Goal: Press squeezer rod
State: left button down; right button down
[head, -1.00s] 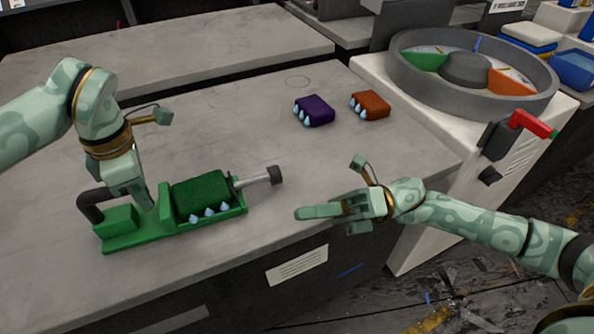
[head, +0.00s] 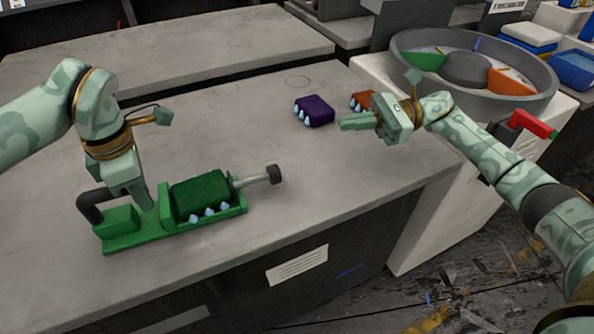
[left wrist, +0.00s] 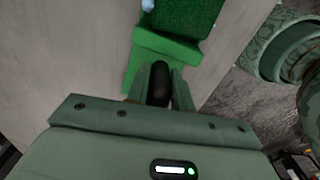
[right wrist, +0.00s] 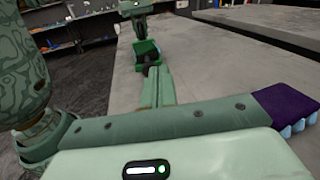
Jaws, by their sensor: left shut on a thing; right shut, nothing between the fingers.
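A green squeezer (head: 160,228) lies on the near left of the grey table. A dark green sponge-like block with pale blue drops (head: 202,194) sits in it. The squeezer's rod (head: 255,179), grey with a black end knob (head: 274,174), sticks out to the right. My left gripper (head: 142,205) is shut on the squeezer's black handle (left wrist: 158,82), seen between its fingers in the left wrist view. My right gripper (head: 345,123) is shut and empty above the table, right of the rod and apart from it, fingers pointing left.
A purple block (head: 314,110) and an orange block (head: 362,101), partly hidden by my right gripper, sit farther back. A round grey bin with coloured sections (head: 405,62) stands at the back right, with a red-handled lever (head: 533,124) on its stand. The table's middle is clear.

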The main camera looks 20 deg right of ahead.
aim_at(279, 175)
jog(key=shift+g+h, duration=0.3)
jog(key=shift+g, duration=0.6)
jog(key=s+f, duration=0.1)
jog(key=f, duration=0.1)
jog(key=s+f, duration=0.1)
jog(key=f, duration=0.1)
jog(key=s+f, duration=0.1)
jog(key=shift+s+d+f, duration=0.35)
jog(key=shift+s+f, duration=0.05)
jog(key=a, duration=0.4)
jog(key=w+a+f, duration=0.1)
jog(key=a, duration=0.4)
jog(key=w+a, duration=0.1)
jog(key=a, duration=0.3)
jog(key=shift+w+a+f, duration=0.15)
jog(key=shift+a, duration=0.25)
jog(key=shift+w+a, duration=0.2)
jog(key=shift+a, duration=1.7)
pick_arm(q)
jog(key=shift+d, duration=0.1)
